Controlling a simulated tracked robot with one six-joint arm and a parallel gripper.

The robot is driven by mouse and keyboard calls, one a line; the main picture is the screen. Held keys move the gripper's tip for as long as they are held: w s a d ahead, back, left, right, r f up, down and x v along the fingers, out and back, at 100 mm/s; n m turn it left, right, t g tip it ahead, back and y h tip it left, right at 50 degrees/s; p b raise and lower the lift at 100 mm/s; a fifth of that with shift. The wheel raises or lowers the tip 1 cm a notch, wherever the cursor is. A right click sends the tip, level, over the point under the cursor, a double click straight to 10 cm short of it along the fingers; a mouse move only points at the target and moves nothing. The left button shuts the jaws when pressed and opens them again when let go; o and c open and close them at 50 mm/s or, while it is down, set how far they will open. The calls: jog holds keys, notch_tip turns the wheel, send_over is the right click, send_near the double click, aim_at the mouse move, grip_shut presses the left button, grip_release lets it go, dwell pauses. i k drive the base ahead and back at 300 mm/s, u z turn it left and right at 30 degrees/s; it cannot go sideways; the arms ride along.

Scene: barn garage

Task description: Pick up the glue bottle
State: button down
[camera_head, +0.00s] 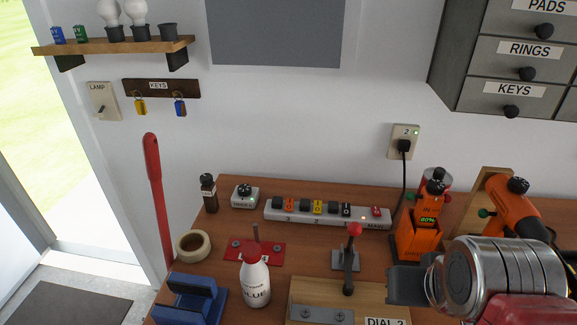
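The glue bottle (255,285) is white with a red top and the word GLUE on its front. It stands upright near the front of the brown workbench (235,220), left of the middle of the view. My gripper (405,285) shows at the lower right as a dark grey block on the end of my silver wrist. It is well to the right of the bottle and apart from it. Only part of the gripper shows, and I cannot tell whether its fingers are apart. The bottom of the bottle is close to a wooden board.
A blue vise (190,300) and a tape roll (193,245) are left of the bottle. A red plate (240,250) lies behind it. A wooden board (320,290) and a red-knobbed lever (348,262) lie between bottle and gripper. A power strip (330,213) is farther back.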

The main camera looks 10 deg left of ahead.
aim_at(254, 278)
jog(key=k, duration=0.5)
jog(key=u, duration=0.75)
jog(key=i, duration=0.25)
jog(key=u, duration=0.2)
